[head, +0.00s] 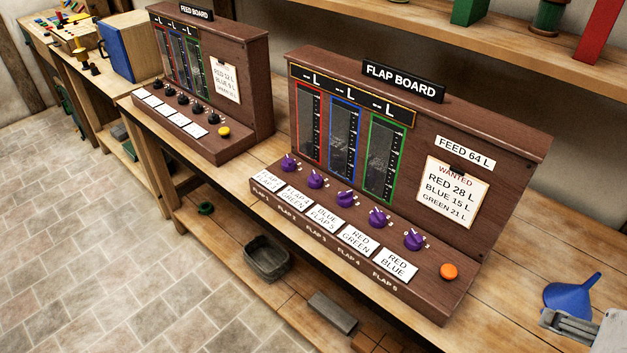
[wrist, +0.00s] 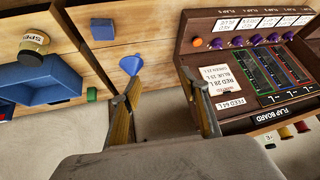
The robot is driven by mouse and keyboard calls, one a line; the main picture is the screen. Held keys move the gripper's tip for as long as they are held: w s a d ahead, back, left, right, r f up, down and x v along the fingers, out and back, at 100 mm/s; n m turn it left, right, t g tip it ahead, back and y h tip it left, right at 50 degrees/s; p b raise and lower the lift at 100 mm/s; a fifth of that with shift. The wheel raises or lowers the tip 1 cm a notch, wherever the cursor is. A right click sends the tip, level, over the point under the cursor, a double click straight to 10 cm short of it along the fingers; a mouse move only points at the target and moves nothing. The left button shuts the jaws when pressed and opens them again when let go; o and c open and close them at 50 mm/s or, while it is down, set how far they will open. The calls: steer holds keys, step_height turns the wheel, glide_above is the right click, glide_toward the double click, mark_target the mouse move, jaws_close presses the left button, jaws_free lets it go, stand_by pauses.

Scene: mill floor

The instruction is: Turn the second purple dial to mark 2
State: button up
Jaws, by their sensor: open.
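The flap board (head: 362,245) is a brown sloped panel with a row of several purple dials. The second purple dial (head: 315,179), above the FLAP 2 label, stands between the first dial (head: 288,162) and the third dial (head: 345,198). Its pointer is too small to read surely. In the wrist view the board appears upside down, with the second dial (wrist: 272,37) near the right end of the row. My gripper (wrist: 159,62) is open and empty, its fingers apart, left of the board there. In the head view only part of it (head: 572,324) shows at the lower right edge, away from the dials.
An orange button (head: 449,271) sits at the row's right end. A blue funnel (head: 572,297) stands on the bench near my gripper. The feed board (head: 215,85) stands to the left. A shelf (head: 480,40) runs behind, above the board.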

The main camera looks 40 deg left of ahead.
steer(key=w+a+n+t+y, duration=0.1)
steer(key=w+a+y, duration=0.1)
steer(key=w+a, duration=0.65)
steer(key=w+a+n+y, duration=0.1)
steer(key=w+a, duration=0.2)
steer(key=a, duration=1)
steer(key=w+a+n+t+y, duration=0.15)
steer(key=w+a, duration=0.35)
steer(key=a, duration=0.6)
steer(key=s+a+f, duration=0.1)
steer(key=a+f, duration=0.3)
steer(key=a, duration=0.3)
steer(key=s+a+f+t, duration=0.1)
steer(key=a+f, duration=0.4)
steer(key=a, duration=0.2)
steer(key=s+a+f+t+h, duration=0.1)
steer(key=a+f, duration=0.4)
steer(key=a, duration=0.2)
steer(key=shift+s+f+m, duration=0.1)
steer(key=shift+s+m, duration=0.15)
steer(key=shift+m, duration=0.1)
steer(key=t+h, duration=0.1)
glide_toward(314, 180)
steer(key=shift+w+a+f, duration=0.2)
steer(key=shift+w+f, duration=0.05)
steer(key=shift+w, duration=0.4)
steer(key=shift+x, duration=3.9)
